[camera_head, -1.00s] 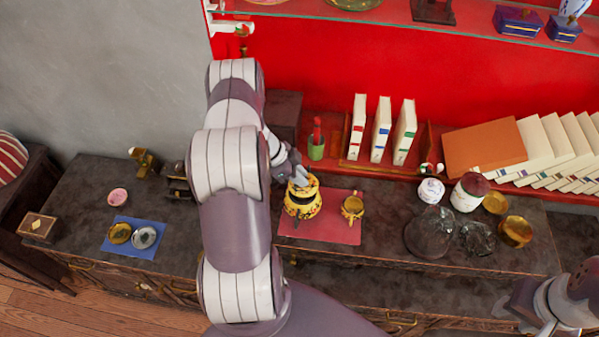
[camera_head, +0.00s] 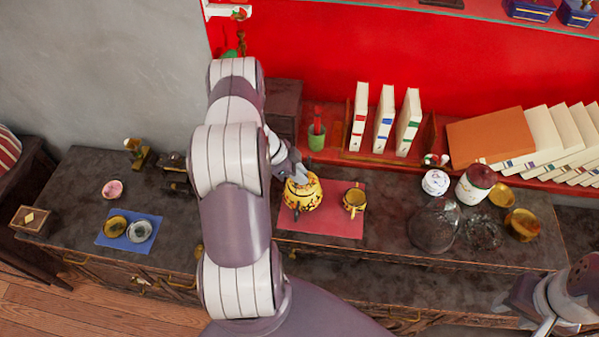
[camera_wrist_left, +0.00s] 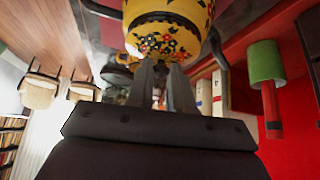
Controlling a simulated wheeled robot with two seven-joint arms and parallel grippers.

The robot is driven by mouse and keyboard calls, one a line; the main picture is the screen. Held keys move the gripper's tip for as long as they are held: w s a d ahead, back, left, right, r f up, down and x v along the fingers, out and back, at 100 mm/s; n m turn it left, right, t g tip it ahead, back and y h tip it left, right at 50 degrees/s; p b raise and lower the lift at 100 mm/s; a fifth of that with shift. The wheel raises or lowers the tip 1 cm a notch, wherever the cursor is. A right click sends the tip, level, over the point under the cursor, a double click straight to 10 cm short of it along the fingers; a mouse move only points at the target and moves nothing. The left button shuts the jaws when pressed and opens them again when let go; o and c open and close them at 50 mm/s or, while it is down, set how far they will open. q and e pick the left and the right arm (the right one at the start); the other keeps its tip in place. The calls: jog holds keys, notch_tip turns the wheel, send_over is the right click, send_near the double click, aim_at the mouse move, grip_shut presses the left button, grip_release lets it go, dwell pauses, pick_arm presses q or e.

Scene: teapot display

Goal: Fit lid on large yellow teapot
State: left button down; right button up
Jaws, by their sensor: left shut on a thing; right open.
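The large yellow teapot (camera_head: 306,202) stands on the red mat (camera_head: 322,229) in the head view. Its top now looks yellow, with no dark opening showing. My left gripper (camera_head: 290,172) comes down at its upper left side, partly hidden by my arm. In the left wrist view, the left fingers (camera_wrist_left: 163,76) are shut at the yellow flowered lid (camera_wrist_left: 165,38), which has a dark band beyond it. I cannot tell whether the lid is fully seated or just above the rim. My right gripper (camera_head: 543,326) is open and empty at the lower right, partly cut off.
A small yellow cup (camera_head: 354,203) stands close right of the teapot on the mat. A green pot (camera_head: 316,138) and upright books (camera_head: 384,120) stand behind. Glass pieces (camera_head: 434,226) and jars (camera_head: 475,186) are to the right. The dresser top left of the mat holds small items.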

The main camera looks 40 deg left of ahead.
pick_arm(q)
jog(key=shift+f, duration=0.2)
jog(key=c, duration=0.9)
grip_release()
jog(key=b+v, duration=0.2)
jog(key=v, duration=1)
jog(key=shift+s+a+r+b, duration=0.1)
jog(key=shift+r+b, duration=0.25)
jog(key=shift+b, duration=0.05)
